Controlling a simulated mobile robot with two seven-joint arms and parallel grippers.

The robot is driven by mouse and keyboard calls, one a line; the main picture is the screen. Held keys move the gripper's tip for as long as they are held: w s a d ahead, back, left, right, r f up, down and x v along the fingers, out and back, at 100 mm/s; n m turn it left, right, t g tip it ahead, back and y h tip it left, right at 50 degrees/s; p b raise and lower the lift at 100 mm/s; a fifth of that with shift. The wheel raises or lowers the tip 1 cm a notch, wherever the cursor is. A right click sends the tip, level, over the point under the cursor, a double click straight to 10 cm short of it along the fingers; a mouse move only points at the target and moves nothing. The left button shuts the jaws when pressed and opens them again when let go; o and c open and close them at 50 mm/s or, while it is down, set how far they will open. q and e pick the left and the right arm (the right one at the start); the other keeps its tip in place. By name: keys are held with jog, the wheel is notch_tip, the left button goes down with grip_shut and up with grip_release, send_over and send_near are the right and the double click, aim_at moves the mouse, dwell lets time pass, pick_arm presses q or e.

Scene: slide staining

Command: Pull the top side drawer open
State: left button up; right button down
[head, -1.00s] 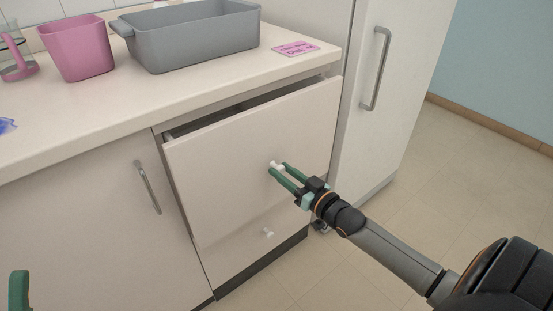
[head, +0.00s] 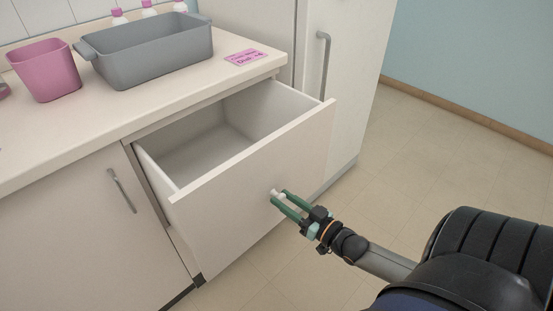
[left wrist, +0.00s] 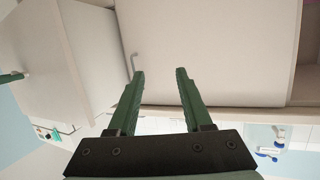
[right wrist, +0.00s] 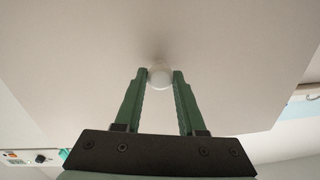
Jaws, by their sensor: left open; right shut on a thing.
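The top side drawer (head: 262,160) stands well out of the counter in the head view, and its inside looks empty. Its white knob (head: 276,193) is on the front panel. My right gripper (head: 280,197) is shut on the knob; the right wrist view shows the knob (right wrist: 160,75) between the green fingertips. My left gripper (left wrist: 160,72) is open and empty in the left wrist view, with pale cabinet fronts beyond it. It does not show in the head view.
A grey tub (head: 150,52), a pink bin (head: 45,70) and a pink label (head: 245,57) are on the counter (head: 90,126). A cupboard door with a metal handle (head: 122,190) is left of the drawer. A tall cabinet (head: 352,90) stands to the right. The floor (head: 430,150) at right is clear.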

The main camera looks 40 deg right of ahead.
jog(key=s+p, duration=0.1)
jog(key=s, duration=0.3)
jog(key=shift+r+p, duration=0.1)
jog(key=shift+p, duration=0.25)
pick_arm(q)
jog(key=s+f+n+g+y+p, duration=0.1)
jog(key=s+f+g, duration=0.4)
jog(key=f, duration=0.4)
jog(key=shift+s+d+p, duration=0.35)
jog(key=shift+s+p, duration=0.05)
jog(key=shift+s, duration=0.45)
pick_arm(e)
jog(key=shift+s+d, duration=0.15)
jog(key=shift+s, duration=2.2)
jog(key=c, duration=0.5)
grip_release()
jog(key=shift+d, duration=0.1)
jog(key=shift+s, duration=0.1)
pick_arm(q)
jog(key=shift+r+p, duration=0.4)
jog(key=shift+p, duration=0.15)
pick_arm(e)
jog(key=s, duration=0.4)
jog(key=s+d, duration=0.1)
jog(key=s, duration=0.7)
jog(key=shift+s+d, duration=0.1)
jog(key=shift+d, duration=0.2)
